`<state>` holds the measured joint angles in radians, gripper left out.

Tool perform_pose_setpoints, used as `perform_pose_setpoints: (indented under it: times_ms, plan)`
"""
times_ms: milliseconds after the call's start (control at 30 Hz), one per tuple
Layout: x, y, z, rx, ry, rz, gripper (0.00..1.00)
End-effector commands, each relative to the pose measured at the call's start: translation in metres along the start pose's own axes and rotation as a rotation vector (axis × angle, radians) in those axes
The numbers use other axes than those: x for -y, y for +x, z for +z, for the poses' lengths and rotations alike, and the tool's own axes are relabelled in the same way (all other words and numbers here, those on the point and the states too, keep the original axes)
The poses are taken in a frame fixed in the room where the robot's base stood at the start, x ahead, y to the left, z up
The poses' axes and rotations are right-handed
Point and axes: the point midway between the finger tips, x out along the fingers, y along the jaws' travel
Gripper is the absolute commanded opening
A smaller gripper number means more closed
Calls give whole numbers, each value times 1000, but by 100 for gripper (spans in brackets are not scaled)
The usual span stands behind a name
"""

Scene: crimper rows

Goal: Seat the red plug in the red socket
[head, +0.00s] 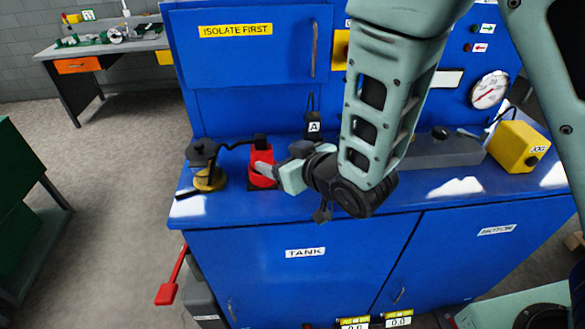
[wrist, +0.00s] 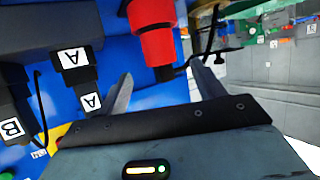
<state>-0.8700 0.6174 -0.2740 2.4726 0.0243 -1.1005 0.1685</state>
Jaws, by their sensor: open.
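The red socket (head: 262,178) stands on the blue bench top, left of my arm. It also shows as a wide red cylinder in the wrist view (wrist: 150,14). The narrower red plug (wrist: 157,47) is in line with the socket and meets it, with a black end (wrist: 165,74) where its cable leaves. I cannot tell how deep it sits. In the head view the plug's black end (head: 260,140) is above the red body. My gripper (head: 274,172) is open beside the socket. In the wrist view its fingers (wrist: 165,85) are apart, either side of the plug's black end.
Black connectors marked A (wrist: 70,58) and B (wrist: 12,128) stand close by. A yellow-based black fitting (head: 208,180) is at the bench's left end, joined by the cable. A yellow JOG box (head: 518,147) is at the right. The bench's front edge is close below my gripper.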

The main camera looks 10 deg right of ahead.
Motion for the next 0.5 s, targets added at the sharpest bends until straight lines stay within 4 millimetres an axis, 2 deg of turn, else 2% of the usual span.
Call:
perform_pose_setpoints:
  times_ms: [100, 167, 500]
  plan:
    - [0, -15, 1, -1, 1, -1, 68]
    - [0, -19, -4, 5, -1, 0, 68]
    - [0, -34, -3, 3, 0, 1, 68]
